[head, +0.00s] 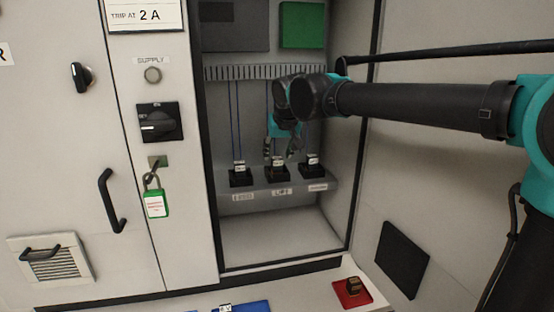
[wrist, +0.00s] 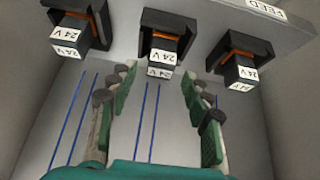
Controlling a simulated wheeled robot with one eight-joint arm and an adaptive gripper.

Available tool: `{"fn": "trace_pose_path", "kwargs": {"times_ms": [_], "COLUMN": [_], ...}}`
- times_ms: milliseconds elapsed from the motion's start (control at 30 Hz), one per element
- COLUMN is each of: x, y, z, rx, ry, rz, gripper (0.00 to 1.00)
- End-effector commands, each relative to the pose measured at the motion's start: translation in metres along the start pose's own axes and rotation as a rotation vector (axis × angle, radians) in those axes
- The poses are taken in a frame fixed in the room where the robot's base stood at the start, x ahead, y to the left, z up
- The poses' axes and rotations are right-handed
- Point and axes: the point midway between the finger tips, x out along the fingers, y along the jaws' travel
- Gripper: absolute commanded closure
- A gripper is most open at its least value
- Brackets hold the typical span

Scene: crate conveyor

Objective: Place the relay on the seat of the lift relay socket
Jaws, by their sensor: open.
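The lift relay socket (head: 277,179) is the middle of three black sockets on the cabinet shelf, above the LIFT label (head: 281,191). A dark relay (head: 277,162) with white 24 V labels stands in it, looking upright. In the wrist view this relay (wrist: 163,57) sits in the middle socket (wrist: 168,21), with an orange edge at its base. My gripper (head: 279,152) is open just above it. Its green-padded fingers (wrist: 158,82) are spread to either side of the relay's end, with a gap on both sides. Exact seating depth cannot be told.
Similar relays stand in the left FEED socket (head: 241,179) and the right socket (head: 313,172), close beside. A red tray (head: 343,299) holds another dark relay (head: 354,286). A blue tray (head: 255,306) is partly cut off below. The cabinet's side walls and wire duct (head: 240,73) bound the space.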

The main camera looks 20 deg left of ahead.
Motion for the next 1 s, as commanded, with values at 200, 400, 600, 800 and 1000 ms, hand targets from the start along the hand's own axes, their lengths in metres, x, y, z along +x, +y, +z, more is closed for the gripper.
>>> {"fn": "trace_pose_path", "kwargs": {"times_ms": [200, 400, 600, 800, 1000], "x": [-0.046, -0.073, -0.082, -0.082, -0.082], "y": [0.0, -0.001, 0.0, 0.0, 0.0], "z": [0.0, 0.0, 0.0, 0.0, 0.0], "rx": [-0.001, -0.001, 0.0, 0.0, 0.0], "ry": [0.0, 0.0, 0.0, 0.0, 0.0], "rz": [-0.001, -0.001, -0.001, 0.0, 0.0], "gripper": [0.51, 0.51, 0.51, 0.51, 0.51]}}
